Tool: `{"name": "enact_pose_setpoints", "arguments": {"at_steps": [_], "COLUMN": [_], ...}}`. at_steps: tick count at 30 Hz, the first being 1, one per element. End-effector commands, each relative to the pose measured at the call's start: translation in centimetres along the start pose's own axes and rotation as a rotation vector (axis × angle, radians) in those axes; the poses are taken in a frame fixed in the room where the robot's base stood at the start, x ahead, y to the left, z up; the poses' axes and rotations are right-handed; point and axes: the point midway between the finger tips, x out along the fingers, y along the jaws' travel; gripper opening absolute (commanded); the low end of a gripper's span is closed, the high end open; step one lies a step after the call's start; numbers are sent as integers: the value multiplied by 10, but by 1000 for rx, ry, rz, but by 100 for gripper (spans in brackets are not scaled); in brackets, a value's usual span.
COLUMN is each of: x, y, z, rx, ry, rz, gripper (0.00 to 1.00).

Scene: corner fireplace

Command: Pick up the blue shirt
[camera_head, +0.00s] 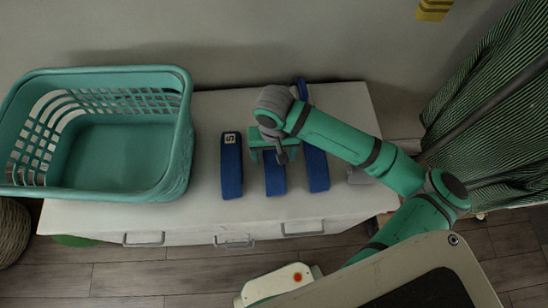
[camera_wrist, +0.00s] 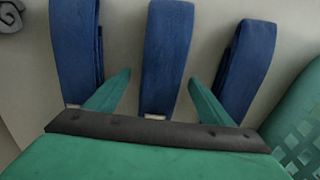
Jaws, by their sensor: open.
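Three folded blue shirts lie side by side on the white cabinet top. The left shirt (camera_head: 231,168) carries a small label with an S. The middle shirt (camera_head: 275,180) is partly hidden under my gripper. The right shirt (camera_head: 316,170) is partly covered by my arm. In the wrist view, the middle shirt (camera_wrist: 167,55) runs between my two green fingers, with one shirt (camera_wrist: 77,50) on the left and one (camera_wrist: 246,70) on the right. My gripper (camera_wrist: 158,95) is open above the middle shirt, with nothing seen held. Whether the fingers touch the cloth I cannot tell.
An empty green laundry basket (camera_head: 120,190) stands on the left of the cabinet top (camera_head: 210,208). A small grey object (camera_head: 359,176) lies right of the shirts. A wall stands behind, and a green striped curtain (camera_head: 490,110) hangs at the right.

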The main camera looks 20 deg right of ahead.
Motion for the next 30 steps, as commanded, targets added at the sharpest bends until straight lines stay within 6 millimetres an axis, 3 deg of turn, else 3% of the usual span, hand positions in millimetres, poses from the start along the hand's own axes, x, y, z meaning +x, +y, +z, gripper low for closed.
{"name": "enact_pose_setpoints", "arguments": {"at_steps": [11, 17, 30], "x": [10, 10, 3], "y": [0, 0, 3], "z": [0, 0, 0], "rx": [0, 0, 7], "ry": [1, 1, 1], "rz": [0, 1, 0], "gripper": [73, 26, 26]}}
